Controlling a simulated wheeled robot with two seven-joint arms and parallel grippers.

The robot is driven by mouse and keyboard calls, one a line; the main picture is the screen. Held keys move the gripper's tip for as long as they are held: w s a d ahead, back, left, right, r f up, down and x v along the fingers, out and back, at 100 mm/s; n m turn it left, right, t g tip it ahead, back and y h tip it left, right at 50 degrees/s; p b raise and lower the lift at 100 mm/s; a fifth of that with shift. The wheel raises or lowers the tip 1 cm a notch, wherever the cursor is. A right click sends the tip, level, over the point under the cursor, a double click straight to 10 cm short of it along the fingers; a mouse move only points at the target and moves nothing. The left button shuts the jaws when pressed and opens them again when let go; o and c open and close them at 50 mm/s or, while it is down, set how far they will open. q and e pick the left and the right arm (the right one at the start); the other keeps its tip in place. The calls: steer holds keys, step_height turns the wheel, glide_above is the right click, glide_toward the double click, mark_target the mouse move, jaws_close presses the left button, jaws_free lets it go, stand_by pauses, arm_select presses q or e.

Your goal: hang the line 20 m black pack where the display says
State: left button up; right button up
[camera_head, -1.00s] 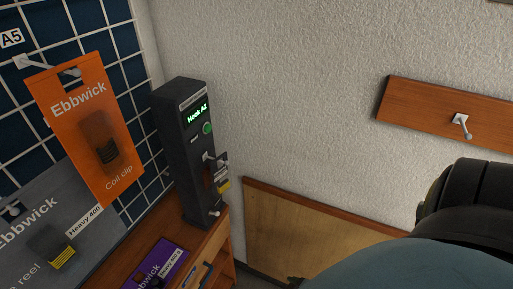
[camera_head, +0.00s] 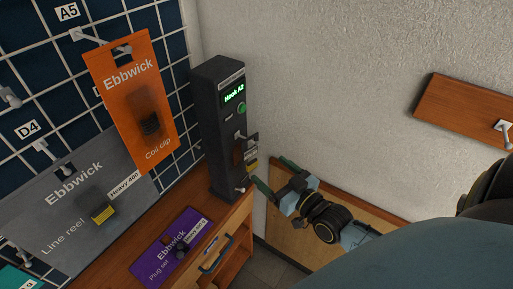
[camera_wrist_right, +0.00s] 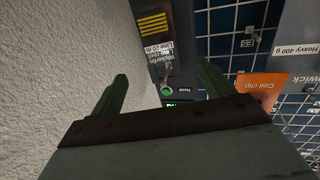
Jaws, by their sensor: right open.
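The dark display box (camera_head: 222,130) stands on the wooden shelf against the wall, and its green display (camera_head: 234,95) reads "Hook A2". The black pack (camera_wrist_right: 155,22), with yellow stripes and a "Line 20 m" label (camera_wrist_right: 160,50), hangs at the box in the right wrist view. In the head view it shows only as a narrow, nearly edge-on shape (camera_head: 238,152). My right gripper (camera_head: 277,177) is open and empty, to the right of the box and apart from the pack. In the right wrist view its fingers (camera_wrist_right: 161,82) point towards the box. My left gripper is not in view.
An orange Coil clip pack (camera_head: 135,100) hangs at A5, and a grey Line reel pack (camera_head: 80,205) at D4 on the blue grid. A purple Plug set pack (camera_head: 170,248) lies on the shelf (camera_head: 120,272). A wooden rail with a hook (camera_head: 460,112) is on the wall.

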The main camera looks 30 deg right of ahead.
mark_target(253, 156)
steer(key=w, duration=0.6)
steer(key=w+a, duration=0.1)
steer(key=w, duration=0.2)
steer(key=shift+w+a, duration=0.1)
steer(key=shift+w, duration=0.15)
